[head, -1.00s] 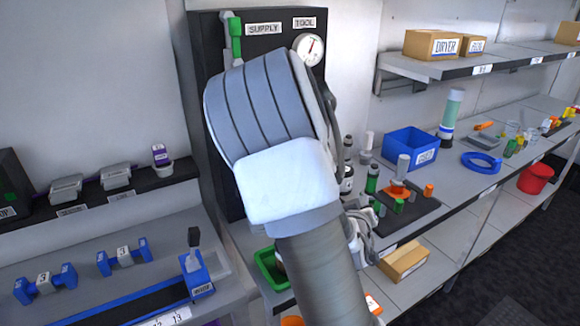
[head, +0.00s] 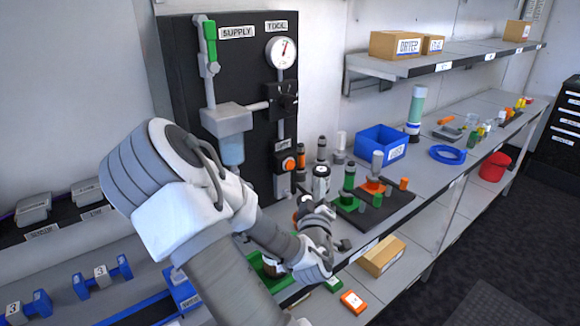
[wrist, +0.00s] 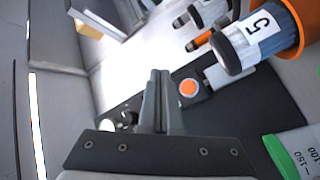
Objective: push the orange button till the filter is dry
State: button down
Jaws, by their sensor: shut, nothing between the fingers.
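The orange button (head: 288,164) sits on a small box low on the right side of the black panel (head: 180,85). It also shows in the wrist view (wrist: 188,88), just right of my fingers. A grey filter unit (head: 226,118) with a clear bluish bowl (head: 231,151) hangs on the panel under the green-handled supply valve (head: 211,40). Whether the bowl holds water is too small to tell. My gripper (wrist: 160,75) is shut and empty, its fingertips apart from the button in the picture. In the head view its fingers cannot be made out behind my wrist.
A blue bin (head: 382,146) stands farther right.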

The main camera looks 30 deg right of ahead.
aim_at(295, 163)
jog(key=w, duration=0.4)
jog(key=w+a, duration=0.1)
jog(key=w, duration=0.2)
jog(key=shift+w+a, duration=0.15)
jog(key=shift+w, duration=0.75)
dwell(1.3)
jog(key=shift+w, duration=0.4)
jog(key=shift+w+a, duration=0.1)
jog(key=shift+w, duration=0.35)
dwell(0.7)
jog(key=shift+s, duration=0.85)
